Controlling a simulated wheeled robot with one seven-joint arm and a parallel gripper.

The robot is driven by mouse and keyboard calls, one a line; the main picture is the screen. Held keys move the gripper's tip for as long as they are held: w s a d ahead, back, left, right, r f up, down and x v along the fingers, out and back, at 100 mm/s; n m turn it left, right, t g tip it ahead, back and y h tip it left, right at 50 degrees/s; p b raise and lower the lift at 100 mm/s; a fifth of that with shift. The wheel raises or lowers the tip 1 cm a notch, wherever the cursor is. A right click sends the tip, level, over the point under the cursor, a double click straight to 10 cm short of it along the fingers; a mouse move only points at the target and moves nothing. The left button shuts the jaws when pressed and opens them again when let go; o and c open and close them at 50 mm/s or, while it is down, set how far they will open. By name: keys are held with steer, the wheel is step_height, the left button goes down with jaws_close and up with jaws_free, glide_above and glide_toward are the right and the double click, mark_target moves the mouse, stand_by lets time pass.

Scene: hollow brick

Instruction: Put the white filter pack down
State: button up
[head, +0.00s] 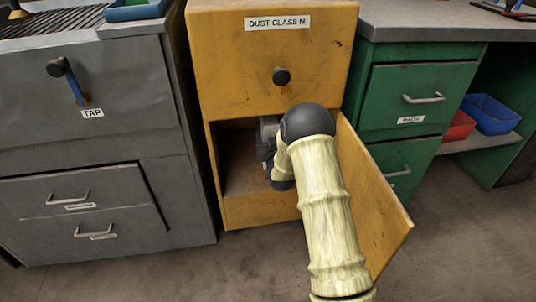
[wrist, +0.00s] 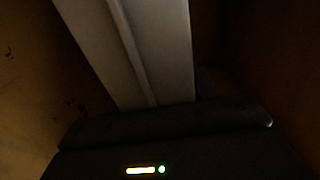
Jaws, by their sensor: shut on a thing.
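The white filter pack (wrist: 150,50) shows in the wrist view as a long pale block with a ridge along it, dim in the shade. My gripper (wrist: 165,108) is shut on its near end. In the head view my gripper (head: 268,150) is inside the open lower compartment of the yellow cabinet (head: 235,165), mostly hidden by my arm. I cannot tell from either view whether the pack touches the compartment floor.
The cabinet's lower door (head: 375,195) stands open to the right, close beside my arm. The upper front, labelled "DUST CLASS M" (head: 278,23), is shut. A grey cabinet (head: 80,120) stands left and a green bench (head: 410,95) right. Bare floor lies in front.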

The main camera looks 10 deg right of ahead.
steer(key=shift+a+f, duration=0.2)
steer(key=shift+f, duration=0.5)
steer(key=shift+a, duration=0.2)
step_height(320, 180, down, 4)
steer(key=b, duration=0.2)
steer(key=shift+d+r+b, duration=0.1)
steer(key=shift+d+b, duration=0.05)
steer(key=shift+b, duration=0.25)
steer(key=o, duration=1.1)
steer(key=shift+c, duration=0.2)
